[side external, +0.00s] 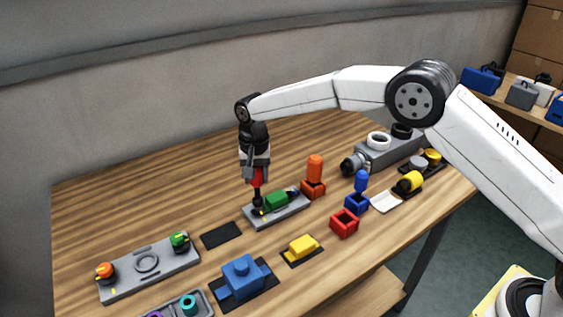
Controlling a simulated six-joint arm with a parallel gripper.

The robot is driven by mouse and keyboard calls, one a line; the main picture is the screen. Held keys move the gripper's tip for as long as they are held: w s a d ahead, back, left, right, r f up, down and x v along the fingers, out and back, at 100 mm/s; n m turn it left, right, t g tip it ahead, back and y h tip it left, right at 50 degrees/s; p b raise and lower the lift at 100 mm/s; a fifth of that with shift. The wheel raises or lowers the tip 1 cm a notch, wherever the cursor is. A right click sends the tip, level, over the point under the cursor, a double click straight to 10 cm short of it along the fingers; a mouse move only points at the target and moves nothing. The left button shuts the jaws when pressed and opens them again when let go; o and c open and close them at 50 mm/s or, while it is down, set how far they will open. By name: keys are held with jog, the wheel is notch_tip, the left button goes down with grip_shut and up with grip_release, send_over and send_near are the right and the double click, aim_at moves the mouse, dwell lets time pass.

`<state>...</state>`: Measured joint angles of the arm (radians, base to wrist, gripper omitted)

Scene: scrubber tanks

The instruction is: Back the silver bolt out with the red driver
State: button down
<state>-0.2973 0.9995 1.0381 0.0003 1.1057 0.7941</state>
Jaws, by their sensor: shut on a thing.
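My gripper (257,172) is shut on the red driver (257,179), whose red handle shows between and just below the fingers. The driver is upright, tip down, over the left end of a small grey plate (282,217). A dark round part shows at the driver's lower end, on the plate. The silver bolt cannot be made out there, and I cannot tell whether the tip sits in it. A green block (277,200) lies on the same plate, just right of the driver.
An empty red holder (344,223) stands to the right. An orange driver (315,168) and a blue driver (361,181) stand in holders nearby. A blue vise-like block (242,278), a yellow block (302,246) and a grey plate with knobs (150,277) are in front. The table's back left is clear.

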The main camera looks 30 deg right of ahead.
jog(key=c, duration=1.1)
grip_release()
grip_shut()
jog(key=shift+f, duration=0.95)
